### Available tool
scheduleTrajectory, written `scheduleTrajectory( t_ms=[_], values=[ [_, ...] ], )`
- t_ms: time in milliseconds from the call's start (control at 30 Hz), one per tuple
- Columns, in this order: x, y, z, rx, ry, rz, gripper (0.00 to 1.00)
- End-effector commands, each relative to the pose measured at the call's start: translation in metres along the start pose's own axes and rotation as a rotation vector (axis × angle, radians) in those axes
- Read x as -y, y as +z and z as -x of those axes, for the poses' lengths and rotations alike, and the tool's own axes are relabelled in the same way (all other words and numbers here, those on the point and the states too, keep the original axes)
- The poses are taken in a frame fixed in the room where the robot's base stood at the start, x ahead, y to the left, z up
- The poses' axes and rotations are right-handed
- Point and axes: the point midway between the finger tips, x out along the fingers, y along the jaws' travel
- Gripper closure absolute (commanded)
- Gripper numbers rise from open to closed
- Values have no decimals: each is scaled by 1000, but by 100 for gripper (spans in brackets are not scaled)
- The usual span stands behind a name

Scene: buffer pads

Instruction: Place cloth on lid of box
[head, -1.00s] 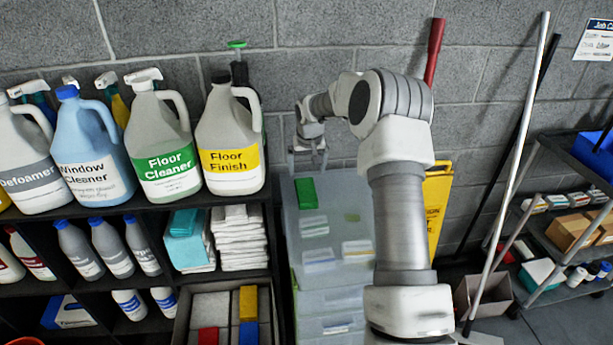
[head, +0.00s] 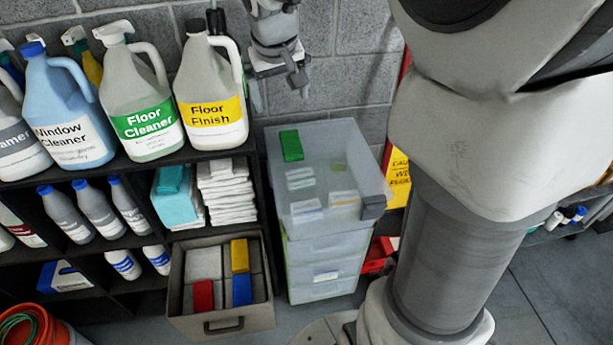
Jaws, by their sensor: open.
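Folded white cloths (head: 227,192) lie in a stack on the middle shelf of the rack, with folded teal cloths (head: 176,196) just left of them. A translucent plastic box (head: 348,145) tops a drawer stack right of the rack. A green item (head: 291,145) and several pale items show on or through its top; I cannot tell which. My gripper (head: 303,90) is open and empty near the wall, above and behind the box, apart from it and the cloths.
Large jugs, including Floor Finish (head: 212,110), stand on the rack's top shelf. An open grey bin (head: 222,323) with colored pads is below the cloths. An orange bucket (head: 38,325) stands at lower left. My arm blocks much of the right side.

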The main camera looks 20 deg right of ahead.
Motion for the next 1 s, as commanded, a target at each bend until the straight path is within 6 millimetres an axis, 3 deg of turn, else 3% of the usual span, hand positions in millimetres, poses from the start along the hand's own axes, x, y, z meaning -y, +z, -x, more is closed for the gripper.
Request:
scheduleTrajectory(
  t_ms=[100,300,600,800,1000],
  values=[
    [4,31,30,-23,-4,5,0],
    [11,87,65,-53,-28,10,0],
    [20,172,90,-99,-93,10,0],
    [25,205,92,-117,-129,6,0],
    [26,214,90,-116,-141,7,0]
  ],
)
